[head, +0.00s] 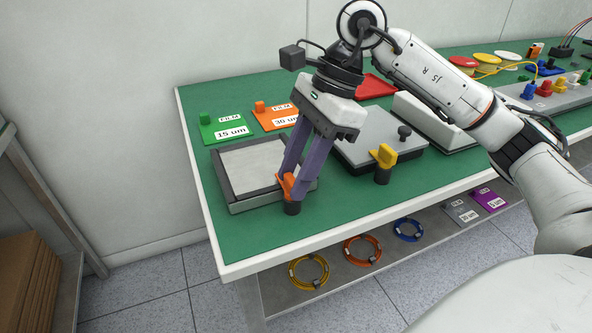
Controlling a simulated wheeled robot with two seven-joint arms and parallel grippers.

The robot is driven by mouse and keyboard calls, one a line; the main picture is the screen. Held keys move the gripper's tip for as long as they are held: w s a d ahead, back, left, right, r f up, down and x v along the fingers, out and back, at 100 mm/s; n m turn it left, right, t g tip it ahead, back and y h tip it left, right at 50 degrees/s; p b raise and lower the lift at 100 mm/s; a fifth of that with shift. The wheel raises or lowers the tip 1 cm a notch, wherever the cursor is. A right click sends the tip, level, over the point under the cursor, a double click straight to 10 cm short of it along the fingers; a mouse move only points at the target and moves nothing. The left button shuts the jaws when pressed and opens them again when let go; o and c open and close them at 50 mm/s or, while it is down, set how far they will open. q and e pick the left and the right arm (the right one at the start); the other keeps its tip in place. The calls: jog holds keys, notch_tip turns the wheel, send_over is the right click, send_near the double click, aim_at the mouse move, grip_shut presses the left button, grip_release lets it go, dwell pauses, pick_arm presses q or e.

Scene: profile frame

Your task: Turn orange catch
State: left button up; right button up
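The orange catch (286,186) sits on a dark round post at the front right corner of a grey frame (252,203) with a pale panel in it. My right gripper (293,187) reaches down from above, its purple fingers on either side of the catch. The fingers look close against it with no clear gap, though they hide part of it. My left gripper is not in view.
Behind the frame lie a green film card (225,128) and an orange film card (275,117). A pale box (432,118) and coloured connectors stand further right. Cable coils (362,250) lie on the shelf below. The green table top (240,240) is clear in front of the frame.

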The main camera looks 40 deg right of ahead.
jog(key=shift+m, duration=0.3)
jog(key=shift+s+m+t, duration=0.1)
jog(key=shift+m+t, duration=0.5)
jog(key=shift+m, duration=0.6)
jog(key=m, duration=0.2)
jog(key=m+t+h, duration=0.1)
jog(key=m, duration=0.1)
jog(key=shift+s+a+m+h+b, duration=0.1)
jog(key=shift+a+m+h+b, duration=0.05)
jog(key=shift+m+h+b, duration=0.15)
jog(key=m, duration=0.2)
jog(key=m+t+h, duration=0.1)
jog(key=m, duration=0.1)
jog(key=shift+a+r+m+h, duration=0.1)
jog(key=shift+a+m+h, duration=0.05)
jog(key=shift+m+h, duration=0.15)
jog(key=shift+a+m+h, duration=0.1)
jog(key=shift+m+h, duration=0.6)
jog(key=shift+m, duration=1.2)
jog(key=o, duration=1.1)
jog(key=shift+c, duration=0.2)
jog(key=shift+s, duration=0.1)
